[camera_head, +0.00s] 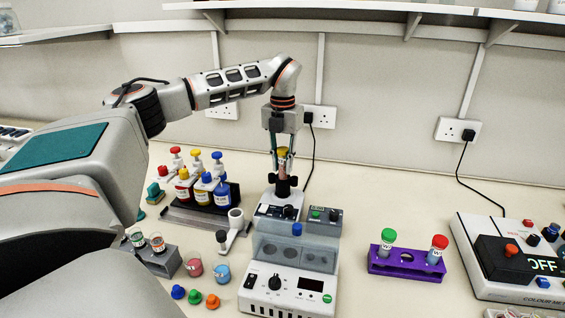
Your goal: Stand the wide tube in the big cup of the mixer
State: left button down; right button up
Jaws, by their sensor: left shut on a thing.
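My left gripper (282,154) points straight down over the back of the bench. It is shut on a tube with a yellow cap (282,151) and pinkish contents, held upright. The mixer (270,212) stands directly below, a small grey unit with a dark front panel. Its black cup (287,187) is right under the tube. The tube's lower end meets the cup's top in the picture; I cannot tell whether it is inside the cup or just in front of or above it. My right gripper is not in view.
A grey block unit with a clear cover (295,250) stands in front of the mixer. Pump bottles (202,188) stand left, a purple rack (405,266) with two capped tubes right, and a colour meter (490,275) far right. Small beakers (222,273) and loose caps lie front left.

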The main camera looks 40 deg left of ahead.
pick_arm(q)
jog(key=shift+f, duration=0.8)
jog(key=c, duration=1.8)
grip_release()
notch_tip(320, 180, up, 12)
